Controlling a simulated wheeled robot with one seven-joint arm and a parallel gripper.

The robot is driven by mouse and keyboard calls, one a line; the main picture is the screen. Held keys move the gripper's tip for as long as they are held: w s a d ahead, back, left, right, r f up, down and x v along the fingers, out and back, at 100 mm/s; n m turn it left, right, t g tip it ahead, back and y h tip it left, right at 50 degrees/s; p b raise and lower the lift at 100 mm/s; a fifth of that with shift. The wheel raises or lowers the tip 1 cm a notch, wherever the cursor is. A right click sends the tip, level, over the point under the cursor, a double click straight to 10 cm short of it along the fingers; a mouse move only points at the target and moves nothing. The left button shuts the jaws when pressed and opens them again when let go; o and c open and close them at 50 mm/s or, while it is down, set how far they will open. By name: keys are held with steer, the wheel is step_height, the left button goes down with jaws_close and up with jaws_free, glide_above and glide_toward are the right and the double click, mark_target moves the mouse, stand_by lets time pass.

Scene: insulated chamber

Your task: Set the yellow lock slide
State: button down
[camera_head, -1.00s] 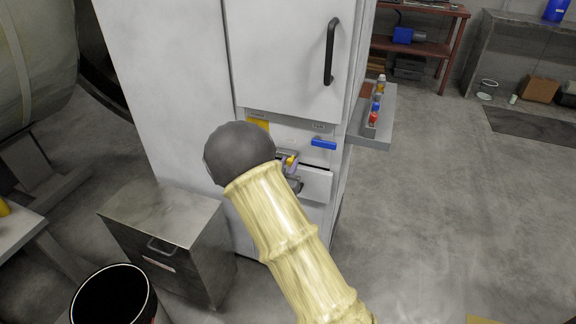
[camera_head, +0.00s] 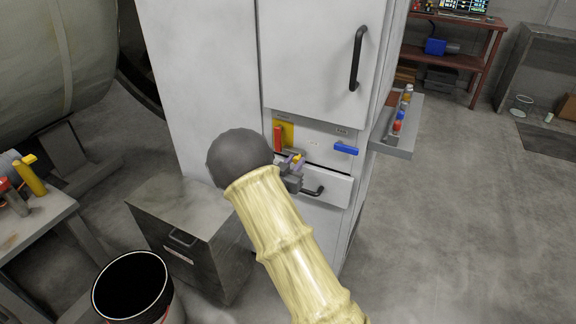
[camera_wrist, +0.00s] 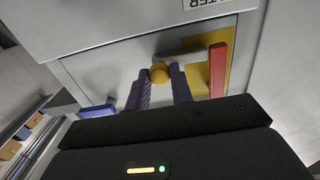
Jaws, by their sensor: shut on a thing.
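The yellow lock slide shows in the wrist view as a rounded yellow knob (camera_wrist: 159,72) at a grey bar (camera_wrist: 182,54) on the white cabinet front. My gripper (camera_wrist: 161,84) has its two purple fingers on either side of the knob and is shut on it. In the head view the yellow knob (camera_head: 297,158) shows between the fingers of my gripper (camera_head: 293,164), left of the blue handle (camera_head: 346,149). A red handle (camera_wrist: 217,70) stands on a yellow plate (camera_wrist: 228,48) beside the bar. My arm hides part of the panel's left side in the head view.
A grey side shelf (camera_head: 396,143) holds small bottles. A metal cabinet (camera_head: 190,225) and an open bin (camera_head: 133,285) stand at lower left.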

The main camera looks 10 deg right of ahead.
steer(key=shift+w+a+r, duration=0.1)
steer(key=shift+w+a, duration=0.05)
steer(key=c, duration=1.2)
jaws_free()
steer(key=shift+c, duration=0.2)
steer(key=p+v, duration=0.1)
steer(key=v, duration=1.6)
steer(key=shift+s, duration=0.3)
steer(key=shift+w, duration=0.1)
